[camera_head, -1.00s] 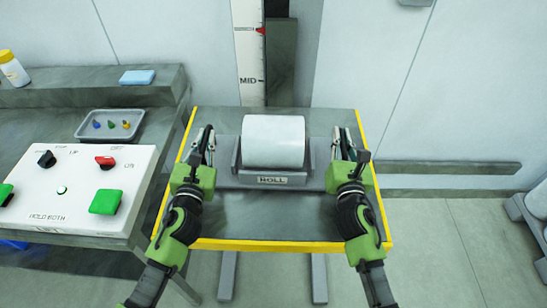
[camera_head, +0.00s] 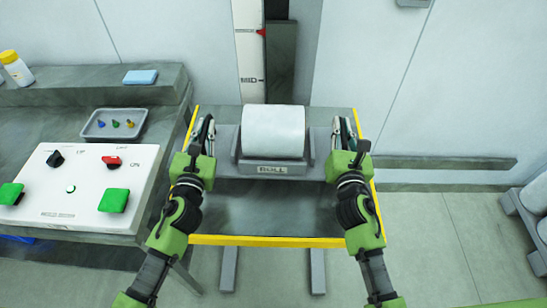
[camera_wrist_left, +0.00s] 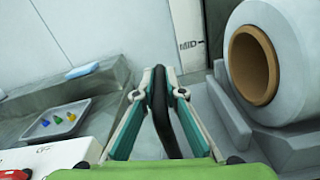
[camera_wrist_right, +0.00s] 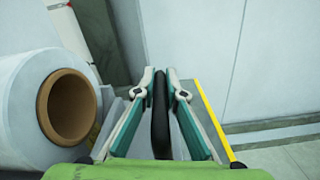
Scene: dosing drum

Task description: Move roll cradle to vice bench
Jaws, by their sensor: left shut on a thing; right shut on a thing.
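The roll cradle (camera_head: 272,169) is a grey holder labelled ROLL with a large white roll (camera_head: 274,132) lying in it. It is over the yellow-edged table (camera_head: 270,215), towards its back; I cannot tell whether it touches the top. My left gripper (camera_head: 203,132) is at its left side, shut on a dark upright handle (camera_wrist_left: 160,110). My right gripper (camera_head: 344,132) is at its right side, shut on a matching handle (camera_wrist_right: 160,115). The roll's brown core shows in both wrist views. I cannot identify a vice in any view.
A white control box (camera_head: 85,200) with green buttons stands at the left. Behind it are a small grey tray (camera_head: 90,133), a blue block (camera_head: 140,77) and a yellow-capped bottle (camera_head: 17,68). A scale column marked MID (camera_head: 249,50) rises behind the table.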

